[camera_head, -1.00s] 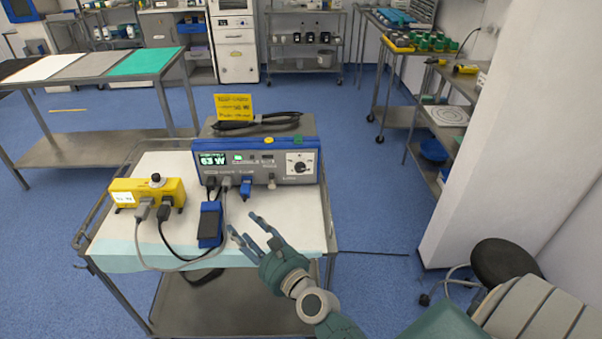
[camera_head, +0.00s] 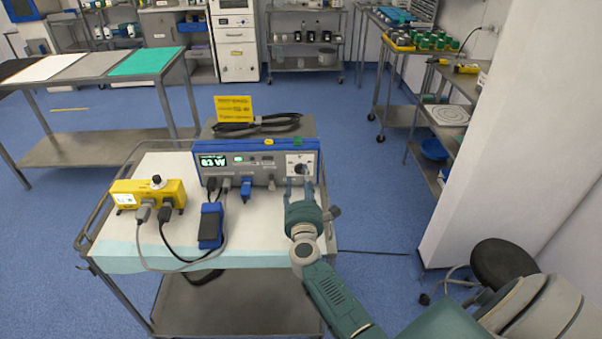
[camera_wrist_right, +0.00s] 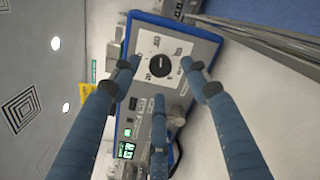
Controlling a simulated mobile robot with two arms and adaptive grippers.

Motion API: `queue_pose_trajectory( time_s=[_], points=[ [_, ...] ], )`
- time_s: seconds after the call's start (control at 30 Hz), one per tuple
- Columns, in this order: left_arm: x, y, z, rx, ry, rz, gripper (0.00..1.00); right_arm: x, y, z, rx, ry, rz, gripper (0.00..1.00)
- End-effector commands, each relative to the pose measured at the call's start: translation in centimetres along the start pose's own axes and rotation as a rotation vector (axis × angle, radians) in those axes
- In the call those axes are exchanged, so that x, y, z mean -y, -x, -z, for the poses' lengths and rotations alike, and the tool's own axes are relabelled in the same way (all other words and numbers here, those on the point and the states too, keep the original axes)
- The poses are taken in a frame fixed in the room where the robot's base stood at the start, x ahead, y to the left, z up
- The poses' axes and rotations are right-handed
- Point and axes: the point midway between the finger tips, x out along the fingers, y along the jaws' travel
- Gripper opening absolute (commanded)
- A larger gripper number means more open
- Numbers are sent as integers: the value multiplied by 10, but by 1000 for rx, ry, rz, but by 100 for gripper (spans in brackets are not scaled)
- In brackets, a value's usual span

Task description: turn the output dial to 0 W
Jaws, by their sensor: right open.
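The blue and grey generator (camera_head: 250,182) stands on the cart, and its green display (camera_head: 213,161) reads about 63 W. The output dial (camera_head: 298,169) is a black round knob on a white plate at the right of the front panel. It shows clearly in the right wrist view (camera_wrist_right: 160,66). My right gripper (camera_head: 301,188) is in front of the dial, its fingers pointing at the panel. In the right wrist view the open fingers (camera_wrist_right: 165,80) are spread to either side of and below the dial, apart from it. My left gripper is not in view.
A yellow box (camera_head: 148,194) with cables and a blue pedal (camera_head: 211,226) stand left of my right arm on the cart (camera_head: 262,225).

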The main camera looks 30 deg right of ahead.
Motion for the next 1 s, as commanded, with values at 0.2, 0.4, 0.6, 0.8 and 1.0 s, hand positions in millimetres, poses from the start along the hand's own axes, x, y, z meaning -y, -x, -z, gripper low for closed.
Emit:
queue_pose_trajectory(
  time_s=[0.2, 0.4, 0.6, 0.8, 1.0],
  points=[
    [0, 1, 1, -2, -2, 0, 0, 0, -29, 0, 0, 3, -1, 46],
    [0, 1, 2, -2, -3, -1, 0, 0, -36, 0, 0, 3, -1, 46],
    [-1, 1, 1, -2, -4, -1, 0, 0, -35, 0, 0, 3, -1, 44],
    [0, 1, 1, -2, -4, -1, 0, 0, -35, 0, 0, 3, 0, 4],
    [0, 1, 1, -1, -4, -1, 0, 0, -35, -1, 1, 8, 0, 1]
  ],
)
